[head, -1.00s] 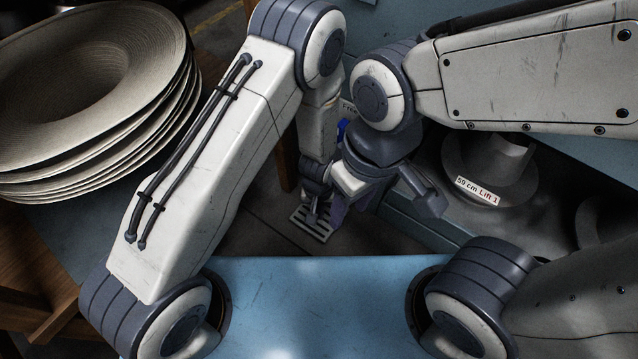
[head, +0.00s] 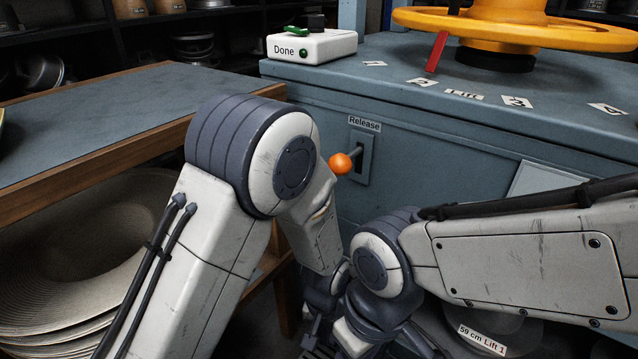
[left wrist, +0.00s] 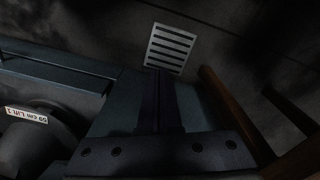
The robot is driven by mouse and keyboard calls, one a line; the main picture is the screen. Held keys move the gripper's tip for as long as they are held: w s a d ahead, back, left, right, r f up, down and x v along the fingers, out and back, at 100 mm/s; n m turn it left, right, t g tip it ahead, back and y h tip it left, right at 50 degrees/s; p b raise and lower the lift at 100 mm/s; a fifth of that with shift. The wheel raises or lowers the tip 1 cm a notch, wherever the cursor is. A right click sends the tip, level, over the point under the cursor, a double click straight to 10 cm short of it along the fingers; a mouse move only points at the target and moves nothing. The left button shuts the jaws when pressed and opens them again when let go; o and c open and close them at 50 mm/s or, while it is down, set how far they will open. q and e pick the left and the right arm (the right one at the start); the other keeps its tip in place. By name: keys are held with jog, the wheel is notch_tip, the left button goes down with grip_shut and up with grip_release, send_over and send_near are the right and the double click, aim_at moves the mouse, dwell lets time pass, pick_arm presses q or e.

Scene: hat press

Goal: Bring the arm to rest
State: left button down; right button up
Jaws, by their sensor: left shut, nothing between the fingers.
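My left arm comes in from the left, bends at the elbow, and its forearm hangs down between the bench and the press cabinet. My left gripper (head: 314,335) is low at the bottom edge of the head view, partly cut off. In the left wrist view the dark fingers (left wrist: 160,88) are together with nothing between them, pointing down toward a slotted floor grate (left wrist: 169,48). My right arm comes in from the right and folds beside the left one. Its wrist end is at the bottom edge, and its fingers cannot be made out.
The blue-grey press cabinet (head: 450,160) has a Release lever with an orange knob (head: 341,164), a white Done box (head: 310,47) and a yellow wheel (head: 580,35). Hats (head: 60,260) are stacked under the wood-edged bench (head: 90,95) at left. A metal piece labelled "59 cm Lift 1" (head: 482,340) is low right.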

pick_arm(q)
jog(key=s+a+r+m+p, duration=0.2)
jog(key=s+r+p, duration=0.25)
jog(key=r, duration=0.65)
jog(key=s+a+r+m+p, duration=0.1)
jog(key=s+a+r+p, duration=0.3)
jog(key=r, duration=0.7)
jog(key=s+r+m+p, duration=0.25)
jog(key=s+r, duration=0.35)
jog(key=r, duration=0.5)
notch_tip(320, 180, up, 37)
jog(key=n+p, duration=0.1)
jog(key=p, duration=3.6)
jog(key=shift+w+h, duration=0.25)
jog(key=shift+h, duration=0.15)
pick_arm(e)
notch_tip(320, 180, up, 50)
